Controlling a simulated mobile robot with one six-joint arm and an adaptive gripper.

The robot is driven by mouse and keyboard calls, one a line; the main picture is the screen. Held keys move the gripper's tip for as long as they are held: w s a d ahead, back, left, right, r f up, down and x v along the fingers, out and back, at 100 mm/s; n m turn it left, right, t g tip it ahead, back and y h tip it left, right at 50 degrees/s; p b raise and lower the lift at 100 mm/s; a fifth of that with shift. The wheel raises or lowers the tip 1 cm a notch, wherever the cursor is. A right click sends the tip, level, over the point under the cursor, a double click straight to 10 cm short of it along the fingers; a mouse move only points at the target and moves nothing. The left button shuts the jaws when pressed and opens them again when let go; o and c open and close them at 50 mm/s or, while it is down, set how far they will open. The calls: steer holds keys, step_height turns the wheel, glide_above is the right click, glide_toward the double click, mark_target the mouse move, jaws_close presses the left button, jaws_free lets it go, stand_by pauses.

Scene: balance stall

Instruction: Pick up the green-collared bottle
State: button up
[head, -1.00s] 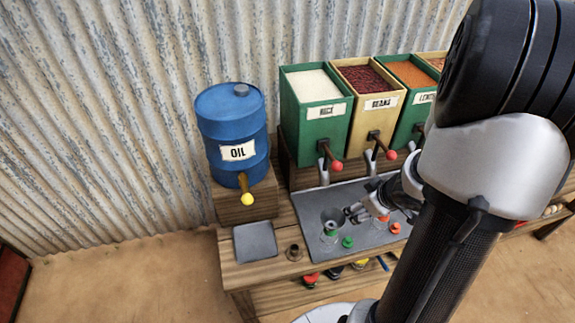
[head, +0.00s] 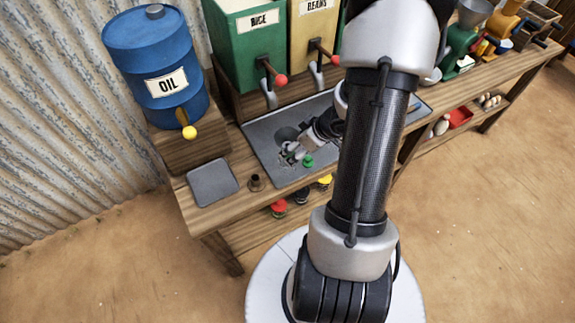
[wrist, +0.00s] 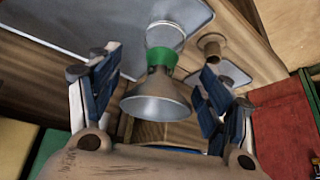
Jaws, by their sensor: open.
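The green-collared bottle (wrist: 164,35) is clear glass with a green collar and stands on the grey tray (wrist: 60,20). A grey metal funnel (wrist: 158,98) sits in its neck, wide mouth toward the wrist camera. My gripper (wrist: 157,72) is open, with one dark-blue-padded finger on each side of the funnel and collar. I see no finger closed on the bottle.
A brown cup-like piece (head: 255,182) and a grey plate (head: 212,182) are on the bench left of the tray. The blue oil drum (head: 155,65) and the rice bin (head: 245,50) with its red-knobbed lever stand behind. Red, black and yellow-topped items are on the lower shelf.

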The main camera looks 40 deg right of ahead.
steer(key=shift+w+a+r+b+x, duration=0.15)
steer(key=shift+b+x, duration=0.75)
steer(key=shift+x, duration=0.45)
steer(key=shift+w+a+r+b+x, duration=0.1)
steer(key=shift+w+b+x, duration=0.1)
steer(key=shift+b+x, duration=0.95)
steer(key=shift+f+p, duration=0.15)
steer(key=shift+p, duration=0.15)
steer(key=shift+c, duration=0.2)
steer(key=c, duration=1.6)
step_height(320, 180, up, 20)
steer(key=p, duration=1.5)
jaws_close()
